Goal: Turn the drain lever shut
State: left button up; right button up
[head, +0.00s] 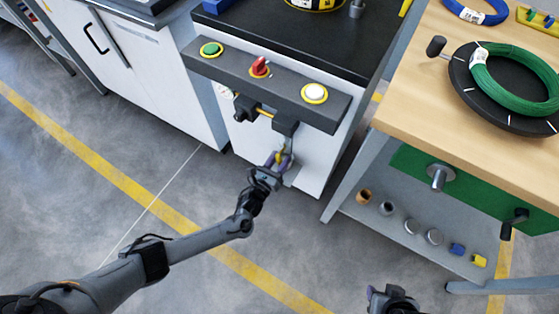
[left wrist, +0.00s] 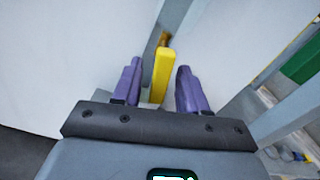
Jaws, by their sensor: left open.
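The yellow drain lever (left wrist: 163,75) stands between the two purple fingers of my left gripper (left wrist: 159,82) in the left wrist view. Gaps show on both sides of it, so the fingers are apart and around it, not closed on it. In the head view my left gripper (head: 280,162) is below the dark valve fitting (head: 285,123) under the front panel. Only a small part of the yellow lever (head: 284,150) shows there; the fingers hide the rest. My right gripper (head: 388,297) is partly in view at the bottom edge, away from the lever; its opening is unclear.
The control panel (head: 245,72) above the valve carries a green button, a red switch and a white button. The white cabinet front (head: 307,175) is behind. A wooden bench (head: 420,100) with a green coil (head: 510,85) stands right. A lower shelf (head: 375,223) holds several small parts.

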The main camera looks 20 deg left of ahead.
pick_arm(q)
grip_shut()
